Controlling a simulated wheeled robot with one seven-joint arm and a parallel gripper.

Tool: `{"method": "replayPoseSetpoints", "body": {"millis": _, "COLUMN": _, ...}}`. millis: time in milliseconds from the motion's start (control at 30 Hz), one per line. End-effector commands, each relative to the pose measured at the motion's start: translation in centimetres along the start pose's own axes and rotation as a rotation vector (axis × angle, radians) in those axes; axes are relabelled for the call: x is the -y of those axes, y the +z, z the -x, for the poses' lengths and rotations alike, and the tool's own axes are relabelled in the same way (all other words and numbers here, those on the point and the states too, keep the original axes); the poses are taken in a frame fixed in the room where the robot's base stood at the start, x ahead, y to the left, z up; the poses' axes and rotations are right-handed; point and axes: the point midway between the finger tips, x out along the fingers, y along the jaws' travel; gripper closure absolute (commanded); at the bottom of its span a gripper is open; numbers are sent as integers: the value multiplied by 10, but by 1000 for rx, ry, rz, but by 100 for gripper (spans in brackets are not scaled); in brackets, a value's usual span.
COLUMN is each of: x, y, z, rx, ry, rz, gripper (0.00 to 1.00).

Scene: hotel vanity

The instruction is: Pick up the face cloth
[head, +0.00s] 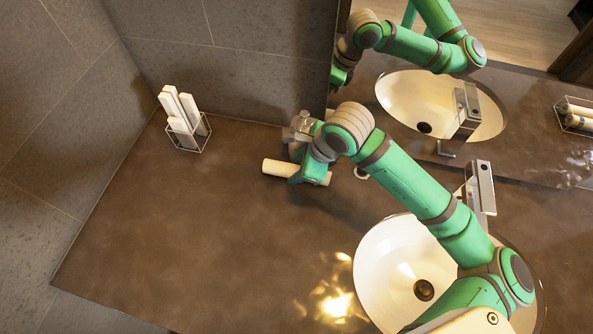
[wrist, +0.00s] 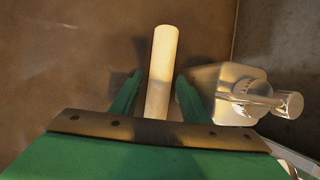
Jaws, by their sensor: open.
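The face cloth (head: 276,167) is a cream-white roll lying on the brown counter, left of the sink. It also shows in the wrist view (wrist: 162,65), running up from between the fingers. My gripper (head: 306,174) is over the roll in the head view. In the wrist view my gripper (wrist: 158,88) is open, with one green finger on each side of the roll. Gaps show between both fingers and the roll. The roll's near end is hidden behind the gripper body in the wrist view.
A dispenser bottle with a metal pump (wrist: 222,90) stands close to the right finger in the wrist view. A wire rack of upright white rolls (head: 187,136) stands at the back left. The sink (head: 374,262) and tap (head: 482,187) are on the right. The left counter is clear.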

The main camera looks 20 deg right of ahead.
Motion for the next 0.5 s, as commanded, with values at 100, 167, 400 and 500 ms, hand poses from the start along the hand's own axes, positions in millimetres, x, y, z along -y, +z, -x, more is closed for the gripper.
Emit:
{"method": "replayPoseSetpoints", "body": {"millis": 100, "x": 0, "y": 0, "z": -15, "rx": 1, "ry": 2, "rz": -1, "gripper": 58}}
{"method": "replayPoseSetpoints", "body": {"millis": 167, "x": 0, "y": 0, "z": -19, "rx": 1, "ry": 1, "rz": -1, "gripper": 58}}
{"method": "replayPoseSetpoints", "body": {"millis": 400, "x": 0, "y": -1, "z": -21, "rx": -1, "ry": -1, "rz": -1, "gripper": 58}}
{"method": "replayPoseSetpoints", "body": {"millis": 500, "x": 0, "y": -1, "z": -21, "rx": -1, "ry": -1, "rz": -1, "gripper": 72}}
